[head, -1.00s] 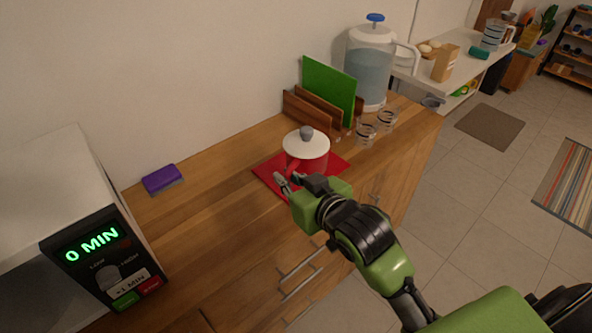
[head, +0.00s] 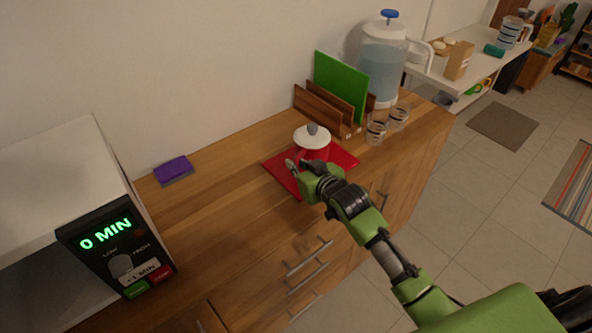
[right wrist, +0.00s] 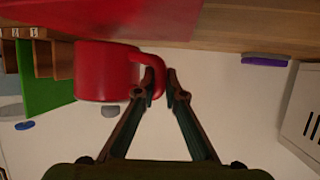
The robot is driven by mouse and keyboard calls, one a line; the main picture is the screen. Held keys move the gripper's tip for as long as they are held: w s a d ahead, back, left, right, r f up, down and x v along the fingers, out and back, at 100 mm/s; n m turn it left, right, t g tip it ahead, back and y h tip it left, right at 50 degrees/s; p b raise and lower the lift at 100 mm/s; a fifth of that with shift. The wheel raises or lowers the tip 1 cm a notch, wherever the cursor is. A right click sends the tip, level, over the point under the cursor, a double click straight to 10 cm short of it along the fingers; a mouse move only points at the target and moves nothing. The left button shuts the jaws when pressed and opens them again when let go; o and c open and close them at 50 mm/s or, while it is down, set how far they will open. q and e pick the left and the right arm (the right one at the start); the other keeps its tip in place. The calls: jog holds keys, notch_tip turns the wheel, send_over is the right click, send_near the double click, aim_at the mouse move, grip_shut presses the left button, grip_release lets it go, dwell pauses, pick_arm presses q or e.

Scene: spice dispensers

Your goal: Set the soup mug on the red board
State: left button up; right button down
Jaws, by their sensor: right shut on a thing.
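The soup mug (head: 312,153) is red with a white lid and grey knob. It is upright over the red board (head: 341,157), which lies flat on the wooden counter. My right gripper (head: 295,166) is at the mug's near side. In the right wrist view, which is upside down, its fingers (right wrist: 161,78) are shut on the handle of the mug (right wrist: 103,72). The mug's base is at or very near the board (right wrist: 130,18); I cannot tell if it touches. My left gripper is not in view.
A wooden rack (head: 318,107) with a green board (head: 340,85) stands close behind the mug. Two glasses (head: 376,132) and a water dispenser (head: 383,65) are to the right. A purple sponge (head: 173,169) and a microwave (head: 118,250) are left. The counter between is clear.

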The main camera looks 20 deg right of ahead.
notch_tip(320, 180, down, 2)
jog(key=c, duration=2.1)
grip_release()
jog(key=shift+s+a+f, duration=0.1)
jog(key=shift+s+f, duration=0.05)
jog(key=shift+f, duration=0.05)
jog(key=v, duration=1.2)
